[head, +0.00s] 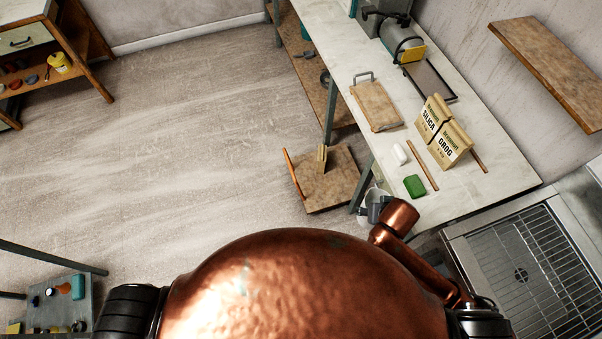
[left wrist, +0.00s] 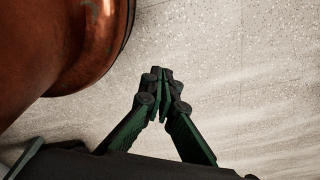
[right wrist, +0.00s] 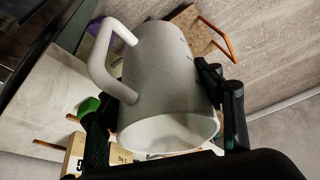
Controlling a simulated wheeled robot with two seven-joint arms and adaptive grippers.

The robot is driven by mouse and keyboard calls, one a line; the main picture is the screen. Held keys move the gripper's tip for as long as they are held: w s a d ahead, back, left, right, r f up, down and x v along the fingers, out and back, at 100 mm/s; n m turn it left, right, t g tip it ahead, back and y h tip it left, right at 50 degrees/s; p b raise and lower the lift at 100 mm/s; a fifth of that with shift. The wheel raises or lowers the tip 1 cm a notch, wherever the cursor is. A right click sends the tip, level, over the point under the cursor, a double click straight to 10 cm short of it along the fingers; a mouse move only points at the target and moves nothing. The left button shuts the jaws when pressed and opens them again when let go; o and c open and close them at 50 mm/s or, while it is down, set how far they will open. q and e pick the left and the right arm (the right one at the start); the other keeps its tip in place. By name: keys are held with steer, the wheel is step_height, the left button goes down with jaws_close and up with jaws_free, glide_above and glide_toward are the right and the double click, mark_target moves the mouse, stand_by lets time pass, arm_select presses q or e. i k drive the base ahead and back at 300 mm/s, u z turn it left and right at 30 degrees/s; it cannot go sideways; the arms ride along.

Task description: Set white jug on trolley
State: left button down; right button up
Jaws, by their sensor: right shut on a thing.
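The white jug (right wrist: 158,75) fills the middle of the right wrist view, its open rim toward the camera and its handle on the left. My right gripper (right wrist: 160,102) is shut on it, one finger on each side. My left gripper (left wrist: 157,98) is shut and empty above bare floor.
The white-topped worktable (head: 465,190) carries a board, SILICA and GROG bags (head: 440,130) and a green block (head: 414,186). A rack (head: 565,270) is at right. The floor left of the wooden platform is clear.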

mark_target(330, 188)
steer(key=u, duration=1.05)
steer(key=i, duration=3.1)
steer(key=z, duration=3.35)
